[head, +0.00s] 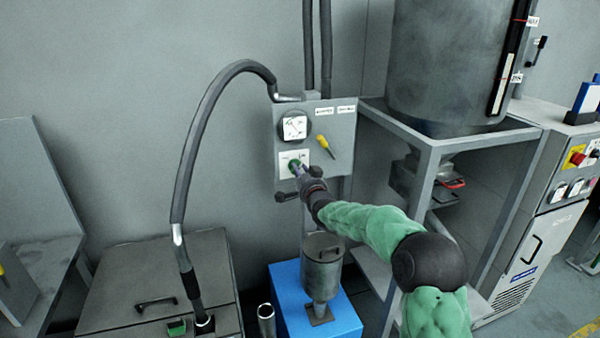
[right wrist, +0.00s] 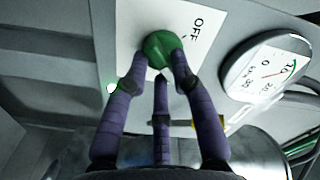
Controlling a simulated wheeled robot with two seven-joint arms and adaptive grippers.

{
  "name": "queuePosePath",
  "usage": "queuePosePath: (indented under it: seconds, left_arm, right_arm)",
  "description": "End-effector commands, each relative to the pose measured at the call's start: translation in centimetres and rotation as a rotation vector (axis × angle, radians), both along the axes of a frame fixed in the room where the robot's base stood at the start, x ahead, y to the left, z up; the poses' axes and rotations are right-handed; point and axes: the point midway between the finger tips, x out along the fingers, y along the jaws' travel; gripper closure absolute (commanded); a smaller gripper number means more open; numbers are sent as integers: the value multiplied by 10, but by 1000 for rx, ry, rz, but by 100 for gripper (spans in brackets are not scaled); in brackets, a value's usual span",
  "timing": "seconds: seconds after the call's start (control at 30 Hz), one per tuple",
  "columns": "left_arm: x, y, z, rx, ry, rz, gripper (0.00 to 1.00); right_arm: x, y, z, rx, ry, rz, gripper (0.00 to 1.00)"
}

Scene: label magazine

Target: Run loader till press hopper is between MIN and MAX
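My right gripper (head: 299,170) is at this knob. In the right wrist view its purple fingers (right wrist: 160,62) close around the green knob (right wrist: 157,46), and "OFF" is printed beside it. The knob's exact setting is hard to read. The press hopper (head: 435,60) is the big grey cylinder at upper right. My left gripper is out of view.
A round gauge (head: 294,126) and a yellow-handled lever (head: 325,143) sit close to the knob. A thick hose (head: 190,140) curves from the panel to a lidded bin (head: 150,285). A metal canister (head: 322,270) stands on a blue box (head: 290,295) below. A grey frame (head: 430,170) supports the hopper.

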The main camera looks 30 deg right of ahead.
Motion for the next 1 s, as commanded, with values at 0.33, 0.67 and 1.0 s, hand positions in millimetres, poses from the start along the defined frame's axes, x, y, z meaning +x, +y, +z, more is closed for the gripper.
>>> queuePosePath:
  seconds: [0.33,0.67,1.0]
  left_arm:
    - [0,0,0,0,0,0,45]
    - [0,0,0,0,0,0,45]
    - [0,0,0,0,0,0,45]
  right_arm:
    - [0,0,0,-2,0,0,55]
    - [-25,6,1,-2,-1,0,55]
    - [-79,19,1,-2,0,0,55]
